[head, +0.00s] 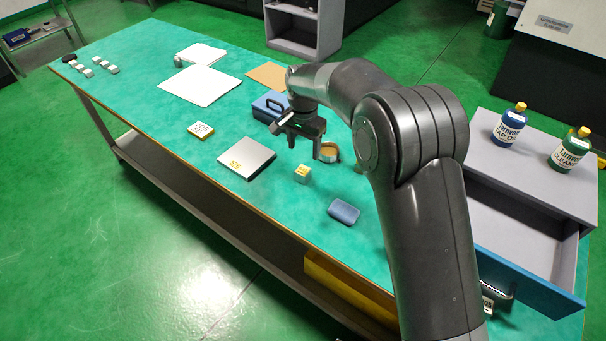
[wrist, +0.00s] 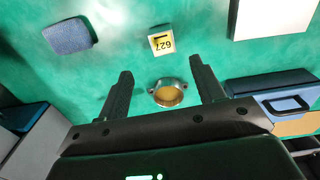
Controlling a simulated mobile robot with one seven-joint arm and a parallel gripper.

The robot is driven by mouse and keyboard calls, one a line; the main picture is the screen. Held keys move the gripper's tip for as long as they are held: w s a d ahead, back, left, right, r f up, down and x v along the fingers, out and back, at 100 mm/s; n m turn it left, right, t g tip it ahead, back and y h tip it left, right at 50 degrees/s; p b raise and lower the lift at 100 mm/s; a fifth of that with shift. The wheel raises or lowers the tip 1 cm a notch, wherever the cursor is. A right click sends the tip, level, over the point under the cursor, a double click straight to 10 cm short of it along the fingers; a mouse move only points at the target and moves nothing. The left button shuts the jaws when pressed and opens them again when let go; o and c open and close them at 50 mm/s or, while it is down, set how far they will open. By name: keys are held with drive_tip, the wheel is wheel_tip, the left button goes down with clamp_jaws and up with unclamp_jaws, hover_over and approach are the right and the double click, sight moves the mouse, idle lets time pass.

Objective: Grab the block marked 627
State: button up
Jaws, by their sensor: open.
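The block marked 627 (wrist: 162,42) is a small pale cube with a yellow label, lying on the green table top. In the head view the small cube (head: 302,175) stands in front of my gripper, between the flat metal plate and the blue pad. My gripper (head: 298,140) is open and empty above the table, pointing down. In the wrist view my gripper (wrist: 160,68) has its fingers spread, with the block beyond the fingertips and apart from them. A round metal ring with a tan inside (wrist: 168,92) shows between the fingers.
A metal plate (head: 247,158) lies left of the cube and a blue pad (head: 343,212) in front of it. A blue case (head: 270,106) stands behind my gripper. An open drawer (head: 520,230) is at the right. Green surface around the cube is clear.

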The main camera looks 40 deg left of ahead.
sight(303, 170)
drive_tip(key=f, duration=1.1)
drive_tip(key=shift+w+a, duration=0.15)
drive_tip(key=shift+a, duration=0.05)
drive_tip(key=shift+c, duration=0.4)
drive_tip(key=shift+r, duration=0.1)
drive_tip(key=c, duration=1.1)
